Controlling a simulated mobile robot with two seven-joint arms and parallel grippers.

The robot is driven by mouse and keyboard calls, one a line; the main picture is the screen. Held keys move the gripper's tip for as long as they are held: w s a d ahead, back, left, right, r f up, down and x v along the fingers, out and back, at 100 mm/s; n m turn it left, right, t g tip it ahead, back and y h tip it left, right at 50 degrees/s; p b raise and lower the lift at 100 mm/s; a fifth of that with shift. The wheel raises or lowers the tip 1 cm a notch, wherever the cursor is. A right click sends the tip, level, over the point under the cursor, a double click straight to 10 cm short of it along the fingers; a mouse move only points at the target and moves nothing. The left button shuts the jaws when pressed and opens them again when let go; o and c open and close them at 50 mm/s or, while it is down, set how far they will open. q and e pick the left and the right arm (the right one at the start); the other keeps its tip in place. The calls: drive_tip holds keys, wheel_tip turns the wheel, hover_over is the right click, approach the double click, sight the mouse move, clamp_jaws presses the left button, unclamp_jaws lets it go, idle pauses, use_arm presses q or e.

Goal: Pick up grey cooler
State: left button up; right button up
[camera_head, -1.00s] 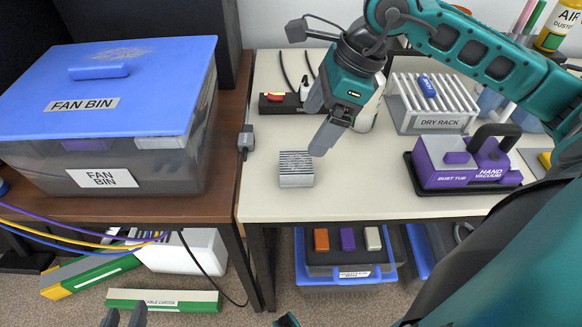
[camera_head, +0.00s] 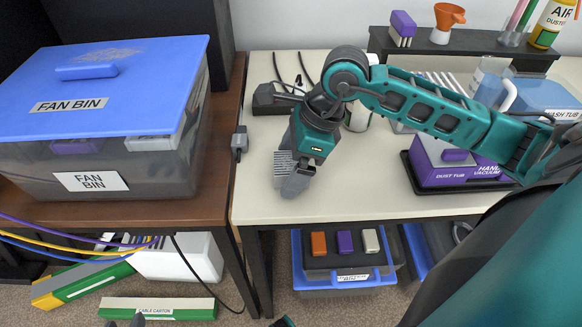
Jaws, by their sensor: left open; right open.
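The grey cooler (camera_head: 282,165), a small finned block, stands on the cream tabletop near its front left part. My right gripper (camera_head: 296,182) points down at the cooler, with its fingers overlapping the cooler's right side in the picture. The fingers hide part of the block, and I cannot tell whether they touch it. The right gripper is open. Only a tip of my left gripper (camera_head: 137,321) shows at the bottom edge, low and away from the cooler; it is open.
A fan bin (camera_head: 105,150) with a blue lid stands on the brown table at left. A purple hand vacuum (camera_head: 450,168) sits in a black tray to the right. A black power strip (camera_head: 275,98) lies behind the cooler. The tabletop (camera_head: 370,190) between cooler and vacuum is clear.

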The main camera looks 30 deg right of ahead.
drive_tip(key=shift+c, duration=0.4)
drive_tip(key=c, duration=1.1)
drive_tip(key=shift+o, duration=0.2)
